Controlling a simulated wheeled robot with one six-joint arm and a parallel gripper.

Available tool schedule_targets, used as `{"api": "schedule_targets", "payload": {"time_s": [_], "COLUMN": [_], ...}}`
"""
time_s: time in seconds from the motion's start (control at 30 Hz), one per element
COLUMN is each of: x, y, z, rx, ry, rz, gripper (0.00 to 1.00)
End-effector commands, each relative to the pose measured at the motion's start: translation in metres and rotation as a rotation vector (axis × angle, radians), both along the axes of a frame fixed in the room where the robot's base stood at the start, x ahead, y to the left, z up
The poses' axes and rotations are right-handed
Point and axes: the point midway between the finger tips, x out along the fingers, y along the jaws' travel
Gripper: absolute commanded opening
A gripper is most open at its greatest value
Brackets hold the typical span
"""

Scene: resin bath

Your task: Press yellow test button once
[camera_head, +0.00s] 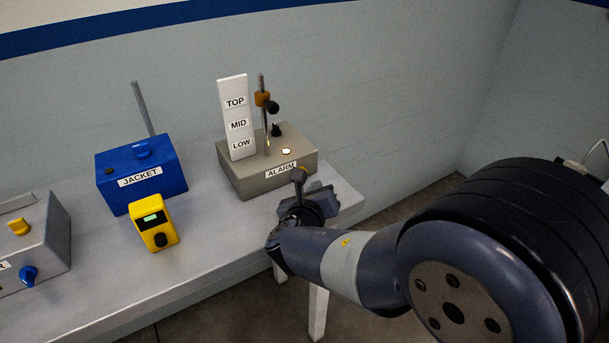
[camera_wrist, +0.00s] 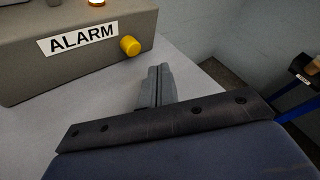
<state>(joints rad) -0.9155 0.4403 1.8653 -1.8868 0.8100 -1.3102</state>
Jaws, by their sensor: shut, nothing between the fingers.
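The yellow test button (camera_wrist: 130,46) is a short round knob on the front face of the grey ALARM box (camera_wrist: 30,72), right of its label, in the wrist view. My gripper (camera_wrist: 159,70) is shut and empty. In the wrist view its fingertips lie below and to the right of the button, with a visible gap. In the head view my wrist is at the bench's right end, in front of the ALARM box (camera_head: 245,183).
A lit lamp (camera_head: 286,151) and a post with an orange clamp (camera_head: 262,99) stand on the ALARM box, beside a white TOP/MID/LOW plate (camera_head: 234,90). A blue JACKET box (camera_head: 115,191), yellow meter (camera_head: 160,222) and grey box (camera_head: 55,235) stand left. The bench front is clear.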

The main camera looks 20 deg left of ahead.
Motion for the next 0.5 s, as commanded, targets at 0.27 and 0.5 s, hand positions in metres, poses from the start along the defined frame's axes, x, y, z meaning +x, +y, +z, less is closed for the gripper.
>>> {"api": "schedule_targets", "payload": {"time_s": [0.27, 0.5], "x": [-0.017, -0.02], "y": [-0.02, -0.024], "z": [-0.001, 0.0], "rx": [-0.001, 0.0], "ry": [0.0, 0.0], "rz": [0.0, 0.0], "gripper": [0.0, 0.0]}}
